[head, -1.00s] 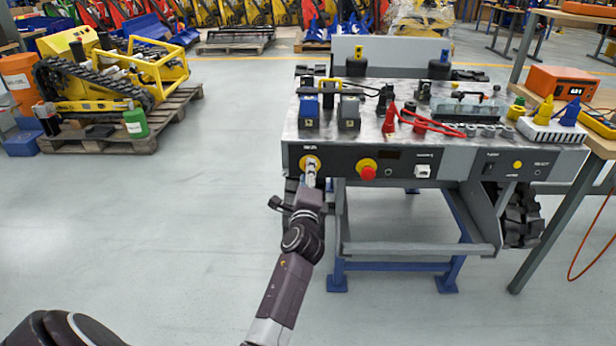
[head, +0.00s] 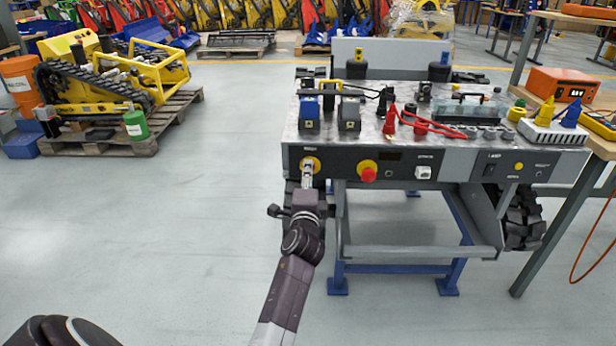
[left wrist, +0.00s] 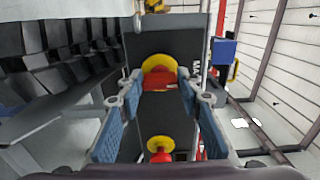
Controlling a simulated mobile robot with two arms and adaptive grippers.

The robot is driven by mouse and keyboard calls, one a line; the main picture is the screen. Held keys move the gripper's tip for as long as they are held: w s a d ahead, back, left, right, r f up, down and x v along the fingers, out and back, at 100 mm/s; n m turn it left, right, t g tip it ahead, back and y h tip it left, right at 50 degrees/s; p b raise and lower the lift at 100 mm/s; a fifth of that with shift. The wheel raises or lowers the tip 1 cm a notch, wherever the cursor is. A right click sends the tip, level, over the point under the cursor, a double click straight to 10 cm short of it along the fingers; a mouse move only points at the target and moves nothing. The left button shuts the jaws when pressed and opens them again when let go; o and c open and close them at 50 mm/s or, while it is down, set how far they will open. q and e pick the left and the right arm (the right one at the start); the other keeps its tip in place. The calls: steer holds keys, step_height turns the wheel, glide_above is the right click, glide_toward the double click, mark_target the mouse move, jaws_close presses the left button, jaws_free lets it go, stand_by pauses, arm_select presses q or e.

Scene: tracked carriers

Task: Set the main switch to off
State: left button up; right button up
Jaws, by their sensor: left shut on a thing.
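The main switch (head: 310,162) is a rotary switch with a yellow disc and a red handle, at the left end of the carrier's dark front panel. In the left wrist view, its red handle (left wrist: 160,80) lies between my two blue-padded fingers. My left gripper (head: 308,171) is at the switch, shut on this handle. In the head view the gripper covers most of the switch, so the handle's angle is hard to tell there. My right gripper is not in view.
A red mushroom button (head: 368,174) on a yellow base sits just right of the switch. A white socket (head: 423,172) is farther right. Connectors and a red cable (head: 430,127) lie on the carrier's top. The floor at left is clear up to a pallet (head: 150,142).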

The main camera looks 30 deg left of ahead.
arm_select(q)
steer(key=o, duration=1.2)
steer(key=shift+c, duration=0.2)
steer(key=shift+s, duration=0.1)
steer(key=v, duration=0.7)
steer(key=shift+s, duration=0.2)
steer(key=shift+d, duration=0.15)
